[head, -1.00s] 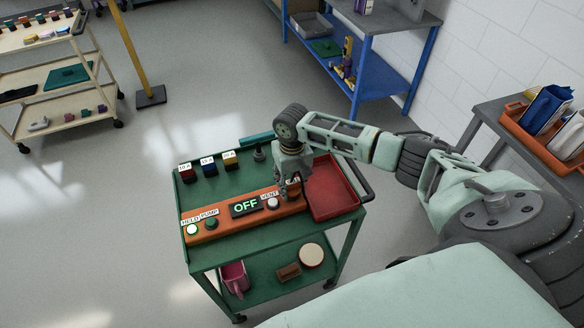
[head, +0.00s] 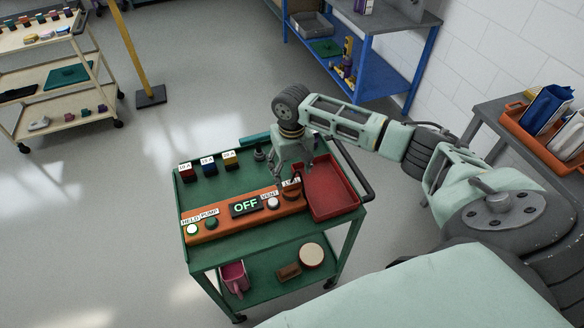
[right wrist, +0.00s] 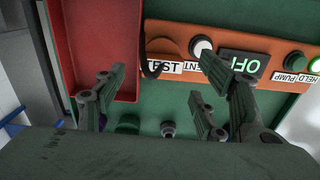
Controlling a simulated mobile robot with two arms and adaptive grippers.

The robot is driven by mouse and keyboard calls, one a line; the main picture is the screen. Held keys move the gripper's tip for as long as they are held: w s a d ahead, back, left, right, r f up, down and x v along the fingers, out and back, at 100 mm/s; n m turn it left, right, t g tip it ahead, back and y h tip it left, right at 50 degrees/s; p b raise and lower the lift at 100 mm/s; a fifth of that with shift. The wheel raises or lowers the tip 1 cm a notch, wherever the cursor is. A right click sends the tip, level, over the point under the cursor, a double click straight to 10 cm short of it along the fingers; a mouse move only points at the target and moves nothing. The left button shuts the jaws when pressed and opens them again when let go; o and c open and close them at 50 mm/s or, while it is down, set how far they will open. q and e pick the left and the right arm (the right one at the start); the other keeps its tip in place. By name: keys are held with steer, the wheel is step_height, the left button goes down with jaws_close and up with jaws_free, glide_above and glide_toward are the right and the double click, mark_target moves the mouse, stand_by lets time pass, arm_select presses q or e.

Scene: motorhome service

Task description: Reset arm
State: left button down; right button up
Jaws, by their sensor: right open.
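A long orange panel (head: 222,225) lies along the front of the green cart's top. It carries a HELD button (head: 192,229), a PUMP button (head: 211,223), a display (head: 245,206) reading OFF in green, and a white VENT button (head: 272,202). At its right end is an orange, rounded part (head: 290,190) with a dark curved edge, beside a label ending in "AST" (right wrist: 165,67). My right gripper (head: 291,176) is open and empty, just above and behind that end. Its spread fingers (right wrist: 160,75) show in the right wrist view. My left gripper is out of view.
A red tray (head: 332,192) sits at the cart's right. Labelled red, blue and yellow blocks (head: 208,168) and a small dark knob-topped item (head: 259,153) stand behind the panel. The lower shelf (head: 259,290) holds a pink container. The floor left of the cart is clear.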

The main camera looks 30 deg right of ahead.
mark_target(292, 181)
step_height(292, 181, up, 6)
steer(key=s+a+f+n+t+y, duration=0.1)
steer(key=s+a+f+n, duration=0.25)
steer(key=s+a, duration=0.35)
steer(key=s+a+f+n+t+y, duration=0.15)
steer(key=s+a+f, duration=0.3)
steer(key=a, duration=0.45)
steer(key=s+d+r+t+h, duration=0.1)
steer(key=s+d+r+h, duration=0.15)
steer(key=s, duration=1.15)
step_height(292, 181, down, 34)
steer(key=s+d+r+g+b, duration=0.1)
steer(key=s+b, duration=0.1)
steer(key=b, duration=0.5)
steer(key=s+d+f+b, duration=0.1)
steer(key=s+f+b, duration=0.2)
steer(key=s+f, duration=0.5)
steer(key=s+d+f+g+b, duration=0.1)
steer(key=s+d+f+b, duration=0.1)
steer(key=s+f, duration=0.6)
step_height(292, 181, down, 7)
steer(key=shift+s+d+f+b, duration=0.15)
steer(key=shift+s+b, duration=0.15)
steer(key=shift+b, duration=0.4)
steer(key=shift+c, duration=0.5)
